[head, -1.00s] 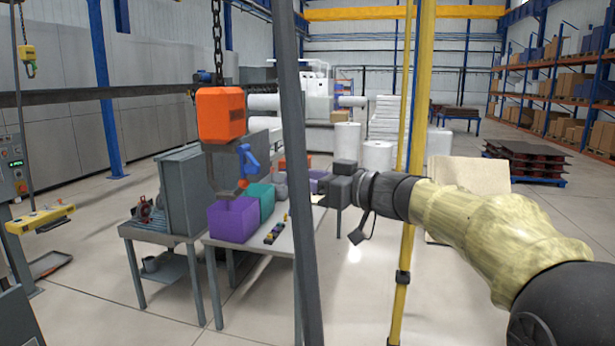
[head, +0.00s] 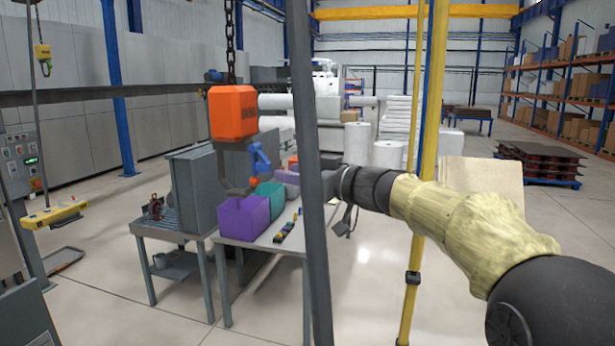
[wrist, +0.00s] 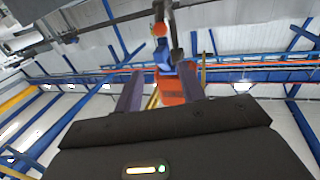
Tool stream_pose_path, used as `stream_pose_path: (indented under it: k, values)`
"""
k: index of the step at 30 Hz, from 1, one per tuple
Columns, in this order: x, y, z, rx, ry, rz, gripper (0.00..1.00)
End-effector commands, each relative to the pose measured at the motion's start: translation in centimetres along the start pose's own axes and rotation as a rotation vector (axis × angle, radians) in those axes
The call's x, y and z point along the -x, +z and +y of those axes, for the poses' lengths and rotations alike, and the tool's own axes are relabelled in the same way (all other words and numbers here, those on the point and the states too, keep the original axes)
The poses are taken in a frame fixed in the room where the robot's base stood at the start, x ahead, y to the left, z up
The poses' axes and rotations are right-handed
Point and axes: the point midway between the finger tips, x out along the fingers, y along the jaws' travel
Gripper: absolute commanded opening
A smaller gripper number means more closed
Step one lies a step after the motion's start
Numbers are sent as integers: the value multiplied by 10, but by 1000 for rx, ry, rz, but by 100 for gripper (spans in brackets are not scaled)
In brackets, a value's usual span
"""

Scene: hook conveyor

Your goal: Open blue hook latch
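The blue hook latch (head: 260,157) sits on the right side of the grey hook (head: 224,172), under the orange hoist block (head: 232,112). A small orange ball (head: 254,181) is at its lower end. In the wrist view the blue latch (wrist: 163,46) and the orange ball (wrist: 160,29) show beyond the fingers, with the orange block (wrist: 180,88) below them in the picture. My gripper (wrist: 160,70) is open, its two fingers apart with nothing held between them.
A table (head: 262,240) below the hook holds purple (head: 243,219) and teal (head: 270,203) bins. A grey cabinet (head: 195,195) stands to the left.

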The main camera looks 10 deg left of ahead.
Motion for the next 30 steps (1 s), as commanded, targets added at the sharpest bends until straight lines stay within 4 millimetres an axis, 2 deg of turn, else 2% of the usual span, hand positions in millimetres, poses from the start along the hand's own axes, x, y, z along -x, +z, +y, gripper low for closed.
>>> stream_pose_path:
  k: [18, 30]
  values:
    - [-57, -3, 0, 0, -1, 1, 40]
    - [-62, 0, 0, 1, 0, 2, 40]
